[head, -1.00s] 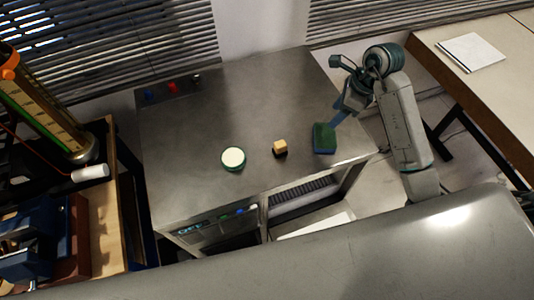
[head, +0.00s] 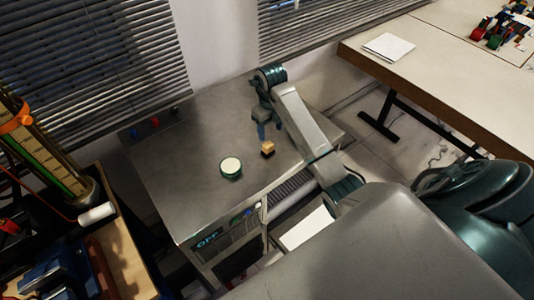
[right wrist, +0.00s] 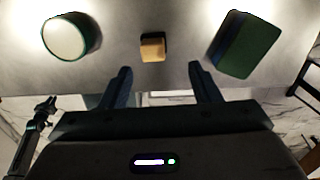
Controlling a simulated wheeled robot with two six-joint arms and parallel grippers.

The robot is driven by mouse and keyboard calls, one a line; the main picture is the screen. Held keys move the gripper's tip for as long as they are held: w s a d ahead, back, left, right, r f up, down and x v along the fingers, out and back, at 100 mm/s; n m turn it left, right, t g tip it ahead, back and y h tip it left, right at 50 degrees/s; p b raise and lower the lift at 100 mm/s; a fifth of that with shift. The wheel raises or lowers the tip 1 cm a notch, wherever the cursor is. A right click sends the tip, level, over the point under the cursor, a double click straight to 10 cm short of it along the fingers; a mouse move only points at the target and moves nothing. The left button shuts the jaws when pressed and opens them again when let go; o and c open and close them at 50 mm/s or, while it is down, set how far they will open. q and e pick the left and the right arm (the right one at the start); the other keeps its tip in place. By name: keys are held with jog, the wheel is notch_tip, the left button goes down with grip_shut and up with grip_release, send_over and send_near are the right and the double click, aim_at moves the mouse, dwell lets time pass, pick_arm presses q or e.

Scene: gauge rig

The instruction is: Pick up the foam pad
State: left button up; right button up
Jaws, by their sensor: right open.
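A green pad with a blue side (right wrist: 245,45), which looks most like the foam pad, lies on the metal bench top at the right in the right wrist view. In the head view my right arm hides it. A small orange block with a dark base (head: 267,149) and a white round piece with a green rim (head: 231,168) stand to its left. My right gripper (head: 269,132) is open and empty, pointing down near the orange block, which shows beyond the finger gap in the right wrist view. What seems to be my left gripper (right wrist: 46,104) shows small there, jaws unclear.
The metal bench (head: 185,185) has free room on its left side. Small red, blue and dark knobs (head: 155,122) are at its back left. A table with a white sheet (head: 388,46) stands at the right, and a tall gauge (head: 40,155) at the left.

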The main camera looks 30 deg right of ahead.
aim_at(268, 144)
jog(key=f+b, duration=0.2)
jog(key=shift+s+a+f, duration=0.1)
jog(key=shift+a+f, duration=0.25)
jog(key=shift+a, duration=0.05)
jog(key=shift+f, duration=0.1)
jog(key=shift+f+b, duration=0.2)
jog(key=shift+b, duration=0.1)
notch_tip(268, 144, down, 4)
jog(key=b, duration=0.3)
jog(key=shift+a, duration=0.15)
jog(key=shift+f+b, duration=0.4)
pick_arm(q)
notch_tip(268, 144, down, 7)
jog(key=s+a, duration=0.1)
jog(key=shift+f, duration=0.2)
jog(key=shift+s, duration=0.1)
jog(key=shift+a, duration=0.3)
pick_arm(e)
jog(key=shift+r, duration=0.1)
jog(key=c, duration=1.1)
